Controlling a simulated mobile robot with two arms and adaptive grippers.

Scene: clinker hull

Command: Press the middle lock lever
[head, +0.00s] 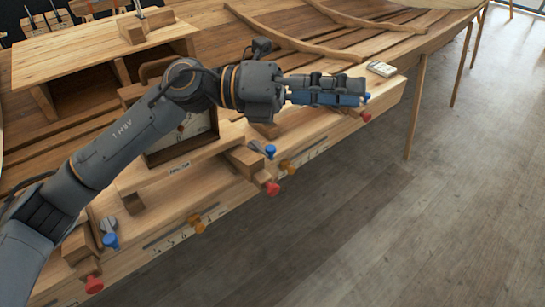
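Three levers with blue knobs stand along the wooden bench edge. The middle blue-knobbed lever (270,151) sits below my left gripper, at the centre of the row. Another blue-knobbed lever (111,241) is at the lower left. The far blue knob (366,97) shows just past the fingertips. I cannot tell whether the gripper touches it. My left gripper (345,91) points right above the bench's far end, its fingers close together in this view. It hides part of the bench there. Whether it is open or shut is unclear. My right gripper is not in view.
Red knobs (272,188) and orange knobs (287,166) stick out of the bench's front. A wooden box (190,143) stands behind the middle lever, partly behind my arm. The boat hull (300,35) lies behind.

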